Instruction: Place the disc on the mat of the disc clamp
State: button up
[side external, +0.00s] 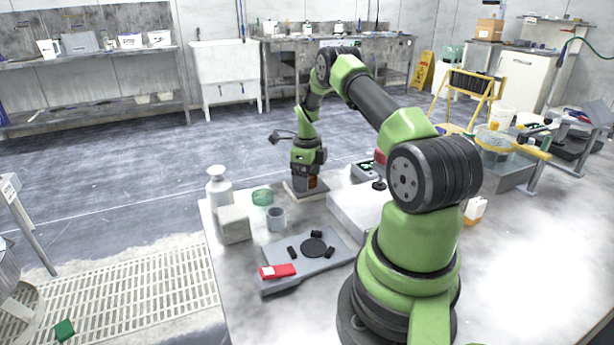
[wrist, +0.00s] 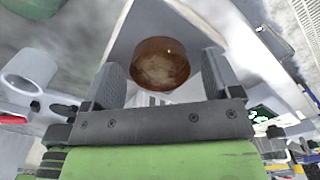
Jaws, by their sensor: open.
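The brown disc (wrist: 160,64) sits on a pale square plate (side external: 293,190), whose surface also shows behind the disc in the wrist view (wrist: 137,38). My gripper (wrist: 161,66) is open, with one finger on each side of the disc and a visible gap at both fingers. In the side view my gripper (side external: 309,181) is low over the plate and largely hides the disc. The disc clamp (side external: 290,262) is a grey base with a round black mat (side external: 314,247), small black jaws around it and a red part (side external: 277,271) at its front left. The mat is bare.
A pale raised box (side external: 353,212) is to the right of the clamp. The bench's right front is clear.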

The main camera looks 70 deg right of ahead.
notch_tip(320, 180, up, 10)
jog(key=w+a+r+n+t, duration=0.3)
jog(key=a+r+n, duration=0.8)
jog(key=a+r, duration=0.35)
jog(key=s+a+r+n+t, duration=0.1)
jog(key=s+a+r+n, duration=0.1)
jog(key=s+a+n, duration=0.3)
jog(key=s+a+r+n+t, duration=0.2)
jog(key=s+a+n, duration=0.3)
jog(key=a+n, duration=0.5)
jog(key=shift+a+r+n+y, duration=0.3)
jog(key=shift+a+r+y, duration=0.1)
jog(key=shift+a+r, duration=0.4)
jog(key=shift+o, duration=0.5)
jog(key=s+a+n, duration=0.2)
jog(key=s+n, duration=0.1)
jog(key=s+f+n+t+y, duration=0.1)
jog(key=n, duration=0.1)
jog(key=shift+s+a, duration=0.4)
